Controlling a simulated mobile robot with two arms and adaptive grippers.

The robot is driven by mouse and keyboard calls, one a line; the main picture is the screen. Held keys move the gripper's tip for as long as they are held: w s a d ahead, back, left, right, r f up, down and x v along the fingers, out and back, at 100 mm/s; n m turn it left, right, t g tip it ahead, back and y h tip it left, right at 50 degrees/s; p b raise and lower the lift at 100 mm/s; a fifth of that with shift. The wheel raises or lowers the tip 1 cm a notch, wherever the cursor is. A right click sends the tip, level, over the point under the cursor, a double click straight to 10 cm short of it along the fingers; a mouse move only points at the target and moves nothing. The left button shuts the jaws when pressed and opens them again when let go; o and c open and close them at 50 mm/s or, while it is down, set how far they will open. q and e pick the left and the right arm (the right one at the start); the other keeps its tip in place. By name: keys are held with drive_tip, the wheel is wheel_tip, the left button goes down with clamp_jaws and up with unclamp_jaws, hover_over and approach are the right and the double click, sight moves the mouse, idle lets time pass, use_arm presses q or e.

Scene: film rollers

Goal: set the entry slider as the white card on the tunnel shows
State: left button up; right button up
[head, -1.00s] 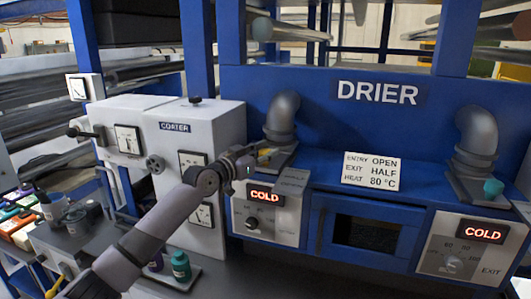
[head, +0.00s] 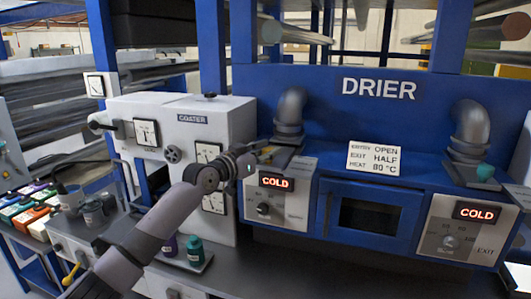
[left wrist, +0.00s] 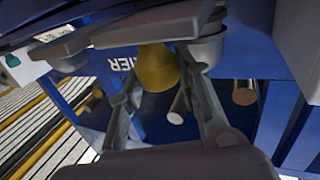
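The entry slider has a yellow knob (head: 267,150) at the foot of the drier's left duct (head: 290,112). My left gripper (head: 256,156) is at this knob. In the left wrist view the yellow knob (left wrist: 158,68) sits between the fingertips of my left gripper (left wrist: 160,80), which look closed against its sides; the exact contact is partly hidden. How far the slider plate is out is hard to see. The white card (head: 373,158) on the tunnel reads ENTRY OPEN, EXIT HALF, HEAT 80 °C. My right gripper is not in view.
The left display (head: 275,182) and right display (head: 477,213) both read COLD. A turquoise knob (head: 485,171) is at the right duct's foot. The white coater (head: 235,128) stands close left of my gripper.

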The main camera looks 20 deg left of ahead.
use_arm(q)
drive_tip(key=shift+o, duration=1.4)
drive_tip(key=shift+w+d+f, duration=0.1)
drive_tip(key=shift+d, duration=0.2)
drive_tip(key=shift+o, duration=0.7)
drive_tip(key=shift+w, duration=0.1)
drive_tip(key=shift+o, duration=0.2)
drive_tip(key=shift+a, duration=0.15)
drive_tip(key=shift+s, duration=0.3)
drive_tip(key=v, duration=1.1)
drive_tip(key=shift+s, duration=0.25)
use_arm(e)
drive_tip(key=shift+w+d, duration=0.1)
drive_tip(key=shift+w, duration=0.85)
use_arm(q)
drive_tip(key=shift+a, duration=0.15)
